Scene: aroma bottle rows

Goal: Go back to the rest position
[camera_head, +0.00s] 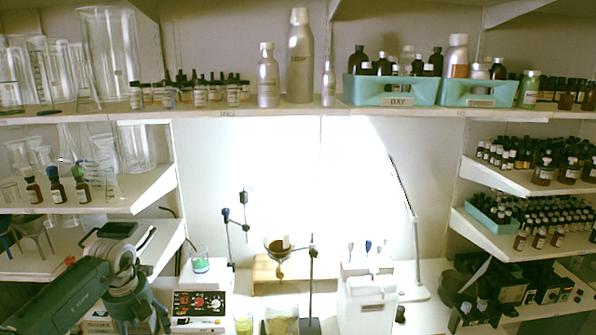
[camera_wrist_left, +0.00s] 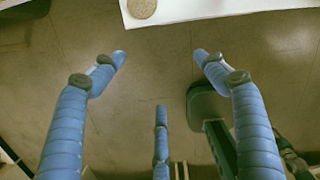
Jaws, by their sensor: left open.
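My left arm (camera_head: 75,292) comes in from the lower left in the head view, in front of the left-hand lower shelves. Its fingers cannot be made out there. In the left wrist view my left gripper (camera_wrist_left: 160,70) shows blue ribbed fingers spread apart, with nothing between them. It hangs over the tiled floor (camera_wrist_left: 150,40). My right gripper is not in view.
A white surface edge (camera_wrist_left: 225,10) with a round beige disc (camera_wrist_left: 141,9) lies beyond the fingertips. Dropper bottles (camera_head: 57,190) stand on the left shelf. A hotplate (camera_head: 200,305), stand (camera_head: 311,285) and white box (camera_head: 367,300) occupy the bench.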

